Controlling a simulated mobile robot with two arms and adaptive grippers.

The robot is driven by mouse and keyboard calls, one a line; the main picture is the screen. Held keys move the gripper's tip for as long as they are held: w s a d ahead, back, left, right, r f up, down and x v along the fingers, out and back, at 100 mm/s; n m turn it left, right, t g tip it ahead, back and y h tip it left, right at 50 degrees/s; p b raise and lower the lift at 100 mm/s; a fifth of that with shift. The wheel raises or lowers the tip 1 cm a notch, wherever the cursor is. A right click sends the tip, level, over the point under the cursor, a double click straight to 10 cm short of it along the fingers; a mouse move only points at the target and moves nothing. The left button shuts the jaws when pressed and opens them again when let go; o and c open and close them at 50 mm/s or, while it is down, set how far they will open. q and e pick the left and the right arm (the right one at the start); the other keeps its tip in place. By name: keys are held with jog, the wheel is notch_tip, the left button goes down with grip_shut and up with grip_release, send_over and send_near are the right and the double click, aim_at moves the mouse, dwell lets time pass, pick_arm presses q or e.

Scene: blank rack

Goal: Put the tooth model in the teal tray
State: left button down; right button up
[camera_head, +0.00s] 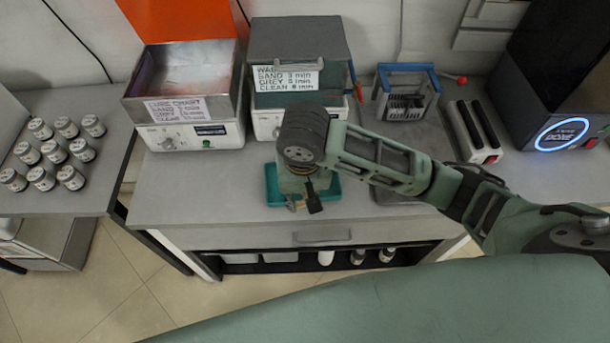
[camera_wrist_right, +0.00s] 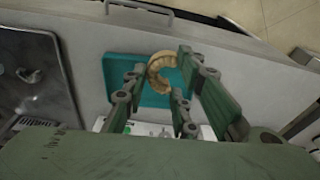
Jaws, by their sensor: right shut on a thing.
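The tooth model (camera_wrist_right: 155,72) is a tan, horseshoe-shaped piece in the right wrist view. My right gripper (camera_wrist_right: 163,75) is shut on it, with the model between its fingers. The teal tray (camera_wrist_right: 118,68) lies behind and around the model in that view. In the head view the teal tray (camera_head: 272,192) sits on the grey bench, and my right gripper (camera_head: 300,202) points down over it, hiding its middle. I cannot tell whether the model touches the tray floor. My left gripper is not in view.
Behind the tray stand two bath units, one open metal (camera_head: 190,100) and one with a grey lid (camera_head: 299,42). A blue rack (camera_head: 406,72) and a dark machine (camera_head: 545,75) are at the right. Several jars (camera_head: 66,127) stand on the left table. The bench left of the tray is clear.

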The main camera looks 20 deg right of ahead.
jog(key=w+d+f, duration=0.1)
jog(key=w+f, duration=0.1)
jog(key=w, duration=0.1)
jog(key=w+d+f, duration=0.1)
jog(key=w+f, duration=0.1)
jog(key=w, duration=0.1)
jog(key=w+d+f, duration=0.1)
jog(key=w+f, duration=0.1)
jog(key=w, duration=0.1)
jog(key=shift+w+f+p, duration=0.1)
jog(key=shift+w+p, duration=0.25)
jog(key=shift+p, duration=0.05)
jog(key=shift+d+f+p, duration=0.1)
jog(key=shift+f+p, duration=0.25)
jog(key=shift+f, duration=1.7)
jog(key=o, duration=0.4)
jog(key=shift+f, duration=0.15)
jog(key=o, duration=0.5)
jog(key=r, duration=0.4)
jog(key=s+r, duration=0.1)
jog(key=r, duration=0.7)
jog(key=shift+s+a+r+b, duration=0.1)
jog(key=shift+s+a+b, duration=0.1)
jog(key=shift+s+b, duration=0.15)
